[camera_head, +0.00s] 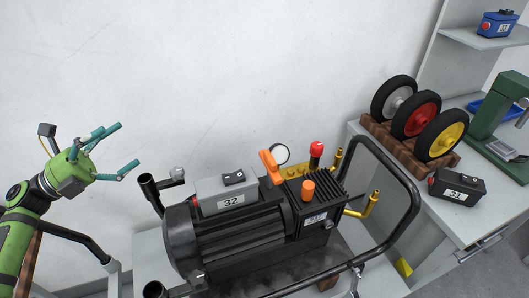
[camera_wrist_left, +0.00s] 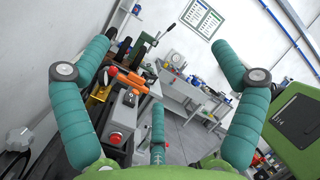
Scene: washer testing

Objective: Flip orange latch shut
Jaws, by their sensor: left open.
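The orange latch (camera_head: 271,167) stands up on top of the black pump machine (camera_head: 250,230), just left of the brass manifold. An orange knob (camera_head: 308,190) sits to its right and a red knob (camera_head: 317,149) behind it. My left gripper (camera_head: 118,147) is open and empty, raised at the left and well apart from the latch. In the left wrist view its teal fingers (camera_wrist_left: 160,65) are spread, with orange parts (camera_wrist_left: 127,78) of the machine beyond them; which one is the latch is hard to tell. My right gripper is not in view.
A grey box marked 32 (camera_head: 227,192) sits on the machine, left of the latch. A black tube frame (camera_head: 405,190) surrounds the machine. A grey bench (camera_head: 455,225) at the right bears wheels (camera_head: 417,118) and a box marked 31 (camera_head: 457,187). The space between gripper and latch is mostly clear above the machine.

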